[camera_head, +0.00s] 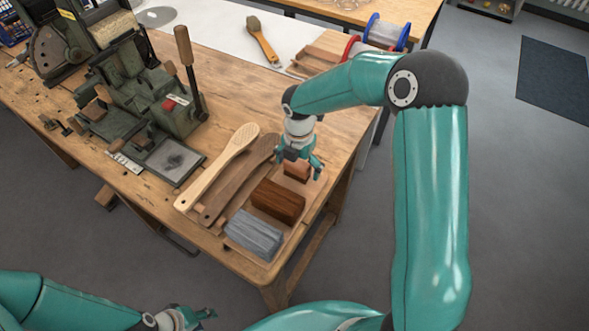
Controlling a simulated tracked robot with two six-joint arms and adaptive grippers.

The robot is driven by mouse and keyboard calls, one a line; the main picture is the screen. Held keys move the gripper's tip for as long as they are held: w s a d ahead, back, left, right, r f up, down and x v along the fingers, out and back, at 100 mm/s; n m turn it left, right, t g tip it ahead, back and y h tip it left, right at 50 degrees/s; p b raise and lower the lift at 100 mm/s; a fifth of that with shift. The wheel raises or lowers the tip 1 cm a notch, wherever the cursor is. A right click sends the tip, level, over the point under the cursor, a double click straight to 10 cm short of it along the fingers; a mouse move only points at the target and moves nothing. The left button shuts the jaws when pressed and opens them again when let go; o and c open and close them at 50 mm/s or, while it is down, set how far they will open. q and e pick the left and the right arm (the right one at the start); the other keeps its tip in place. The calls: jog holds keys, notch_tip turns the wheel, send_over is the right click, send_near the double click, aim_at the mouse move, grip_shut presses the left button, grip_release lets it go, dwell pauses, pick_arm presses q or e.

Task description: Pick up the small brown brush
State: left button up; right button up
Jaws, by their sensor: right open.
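The small brown brush (296,174), a little reddish-brown block, lies at the back end of a row of blocks near the table's right edge. My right gripper (300,172) points down right over it with its fingers open on either side of it. The fingers and wrist hide part of the brush, and I cannot tell whether they touch it. My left gripper (203,314) is low at the bottom edge, off the table and away from the brush; its fingers are too small to judge.
A larger brown block (278,202) and a grey block (253,235) lie just in front. A pale long-handled piece (220,167) and a dark one (238,180) lie to the left. A green machine (150,100) stands further left. Spools (385,33) and another brush (262,40) are behind.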

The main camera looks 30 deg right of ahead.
aim_at(298, 163)
jog(key=c, duration=1.2)
jog(key=shift+r, duration=0.1)
notch_tip(298, 163, up, 20)
